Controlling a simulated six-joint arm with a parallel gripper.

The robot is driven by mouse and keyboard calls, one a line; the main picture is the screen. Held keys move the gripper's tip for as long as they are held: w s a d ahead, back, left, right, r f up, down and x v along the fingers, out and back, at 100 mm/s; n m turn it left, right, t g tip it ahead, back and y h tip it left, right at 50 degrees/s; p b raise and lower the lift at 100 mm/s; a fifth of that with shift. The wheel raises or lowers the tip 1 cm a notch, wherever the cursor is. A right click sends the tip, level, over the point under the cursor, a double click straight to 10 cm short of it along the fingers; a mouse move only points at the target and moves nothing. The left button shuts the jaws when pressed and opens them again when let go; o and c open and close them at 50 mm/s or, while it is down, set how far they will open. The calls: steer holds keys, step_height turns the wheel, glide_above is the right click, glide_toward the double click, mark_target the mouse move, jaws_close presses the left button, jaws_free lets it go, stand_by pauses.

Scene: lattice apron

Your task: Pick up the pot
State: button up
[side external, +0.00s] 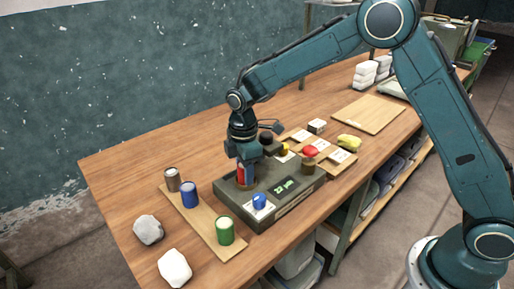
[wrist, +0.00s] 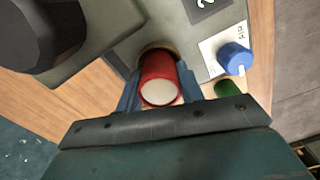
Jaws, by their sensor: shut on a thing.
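A red pot (wrist: 158,80) with a pale round top is between my gripper's fingers in the wrist view. In the side view the red pot (side external: 240,175) shows as a narrow red strip at the near left end of a dark grey device. My gripper (side external: 246,172) points down and is shut on the pot. In the wrist view my gripper (wrist: 160,92) has one blue finger on each side of it. The pot's lower end is at a round brown-rimmed recess in the device; whether it touches the bottom is hidden.
The grey device (side external: 284,205) has a display and a blue knob (side external: 259,200). Brown (side external: 172,179), blue (side external: 190,194) and green (side external: 225,230) pots stand on a wooden board (side external: 204,222). Two pale rocks (side external: 148,230) lie at the near left. Small items on boards crowd the device's far side.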

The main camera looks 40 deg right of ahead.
steer(key=shift+r, duration=0.1)
step_height(320, 180, up, 20)
stand_by(0.7)
steer(key=shift+d, duration=0.1)
stand_by(0.5)
steer(key=d+f+m, duration=0.1)
steer(key=d+m, duration=0.1)
steer(key=d+f+m, duration=0.2)
steer(key=d+m, duration=0.1)
steer(key=d+f+m, duration=0.2)
steer(key=d, duration=0.1)
steer(key=shift+w+m, duration=0.3)
steer(key=s+d+f+m, duration=0.2)
steer(key=d+f+m, duration=0.4)
steer(key=d+m, duration=0.4)
steer(key=shift+s+d, duration=0.15)
steer(key=shift+d, duration=0.1)
